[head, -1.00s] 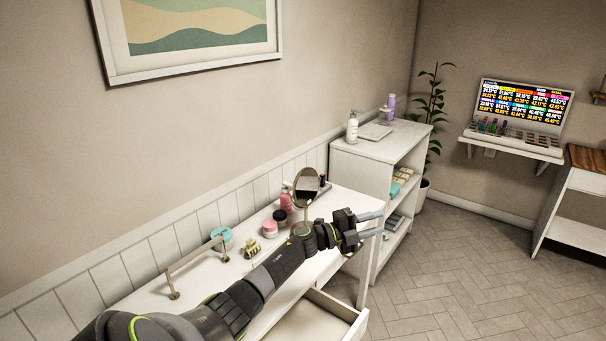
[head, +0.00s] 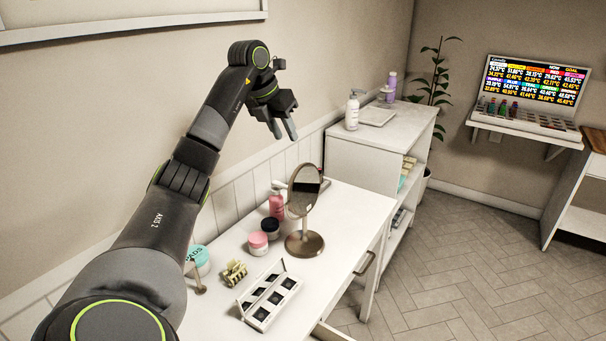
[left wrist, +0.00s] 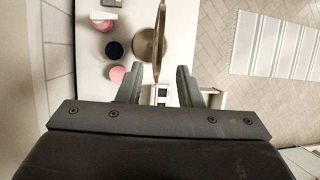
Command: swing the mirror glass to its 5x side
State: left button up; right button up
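The table mirror (head: 304,190) stands upright on its brown round base (head: 304,244) on the white vanity. Its round glass faces partly toward the head camera and looks dark. No 5x mark can be read on it. My left gripper (head: 283,132) is raised above and behind the mirror, fingers pointing down, open and empty. In the left wrist view, the mirror (left wrist: 159,42) shows nearly edge-on beyond the parted fingers (left wrist: 159,82), not touching them. My right gripper is not in view.
Beside the mirror stand a pink pump bottle (head: 276,203), a pink jar (head: 258,243) and a dark-lidded jar (head: 271,228). A palette case (head: 268,298) and a hair clip (head: 234,272) lie in front. A shelf unit (head: 350,150) stands behind the vanity.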

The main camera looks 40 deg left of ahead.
aim_at(304, 175)
pick_arm(q)
jog(key=p+x, duration=0.2)
jog(key=x, duration=1.3)
jog(key=shift+w+f, duration=0.2)
jog(key=shift+f, duration=0.2)
jog(key=c, duration=0.7)
grip_shut()
